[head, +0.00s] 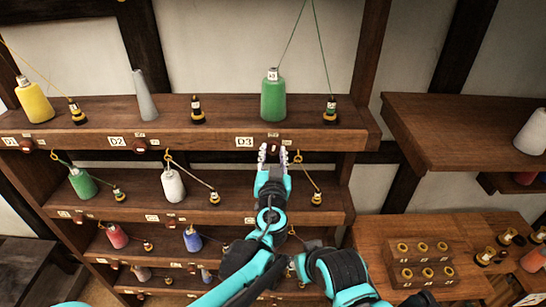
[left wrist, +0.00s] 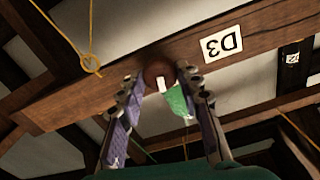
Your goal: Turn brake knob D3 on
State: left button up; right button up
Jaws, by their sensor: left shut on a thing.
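Brake knob D3 is a small round red-brown knob (left wrist: 157,75) with a white mark, on the front edge of the top shelf. The D3 label (head: 244,142) is beside it, and shows upside down in the left wrist view (left wrist: 221,46). In that view the white mark points down the picture. My left gripper (head: 272,152) is at the shelf edge, its fingers on both sides of the knob and shut on it. The fingers mostly hide the knob in the head view. My right arm is at the lower middle; its gripper does not show clearly.
A green spool (head: 273,97) stands on the shelf above the knob, with thread going up. A yellow ring (head: 298,158) on a cord hangs close right of my left gripper. Lower shelves hold more spools. A side table (head: 385,235) stands at right.

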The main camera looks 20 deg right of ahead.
pick_arm(q)
jog(key=m+b, duration=0.2)
jog(key=m, duration=0.1)
jog(key=shift+f+m, duration=0.15)
jog(key=shift+m, duration=0.25)
jog(key=m+b, duration=0.2)
jog(key=m, duration=0.2)
jog(key=shift+m, duration=0.3)
jog(key=m+b, duration=0.1)
jog(key=m, duration=0.3)
jog(key=shift+b, duration=0.35)
jog(key=shift+m+b, duration=0.4)
jog(key=shift+m, duration=1.2)
jog(key=o, duration=1.2)
jog(key=shift+c, duration=0.2)
jog(key=v, duration=1.2)
